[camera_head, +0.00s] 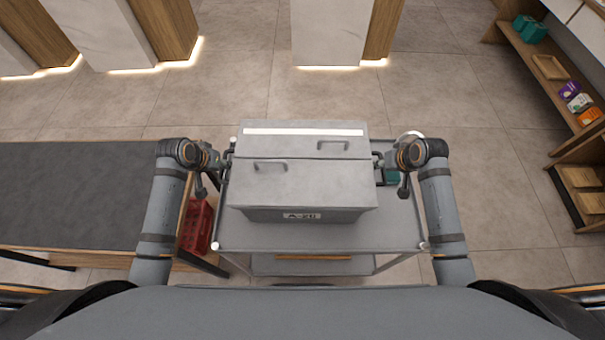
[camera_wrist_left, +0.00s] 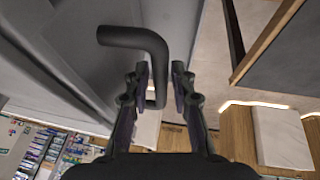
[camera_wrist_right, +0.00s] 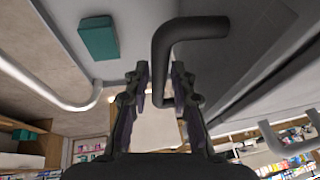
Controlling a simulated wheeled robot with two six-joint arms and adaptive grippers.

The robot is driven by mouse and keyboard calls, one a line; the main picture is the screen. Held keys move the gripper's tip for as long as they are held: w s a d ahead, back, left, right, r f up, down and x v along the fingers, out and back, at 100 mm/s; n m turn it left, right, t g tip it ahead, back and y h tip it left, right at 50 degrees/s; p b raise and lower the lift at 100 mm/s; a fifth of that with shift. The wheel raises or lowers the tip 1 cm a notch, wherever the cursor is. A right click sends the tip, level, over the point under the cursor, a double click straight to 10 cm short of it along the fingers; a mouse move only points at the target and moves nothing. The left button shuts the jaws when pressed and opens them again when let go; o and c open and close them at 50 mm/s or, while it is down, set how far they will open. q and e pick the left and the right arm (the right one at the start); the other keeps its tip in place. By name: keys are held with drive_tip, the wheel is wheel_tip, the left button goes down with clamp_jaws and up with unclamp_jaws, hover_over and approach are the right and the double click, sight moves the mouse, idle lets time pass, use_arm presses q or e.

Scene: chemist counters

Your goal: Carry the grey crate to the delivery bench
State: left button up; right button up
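The grey crate (camera_head: 300,185) has a two-part lid with small handles and a label on its front. It stands level on the top of a metal trolley (camera_head: 400,232). My left gripper (camera_head: 222,165) is at the crate's left side. In the left wrist view its fingers (camera_wrist_left: 160,88) are apart, with the dark bent side handle (camera_wrist_left: 157,60) reaching between them. My right gripper (camera_head: 381,163) is at the crate's right side. In the right wrist view its fingers (camera_wrist_right: 160,88) are apart, with the other side handle (camera_wrist_right: 162,60) between them. I cannot tell whether the fingers touch the handles.
A dark-topped bench (camera_head: 80,195) stands left of the trolley, with a red crate (camera_head: 197,225) below its edge. A small teal box (camera_head: 392,176) lies on the trolley right of the crate. Shelves (camera_head: 545,65) stand far right. Open floor (camera_head: 495,190) lies right of the trolley.

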use_arm(q)
drive_tip(key=shift+s, duration=0.1)
clamp_jaws()
use_arm(e)
clamp_jaws()
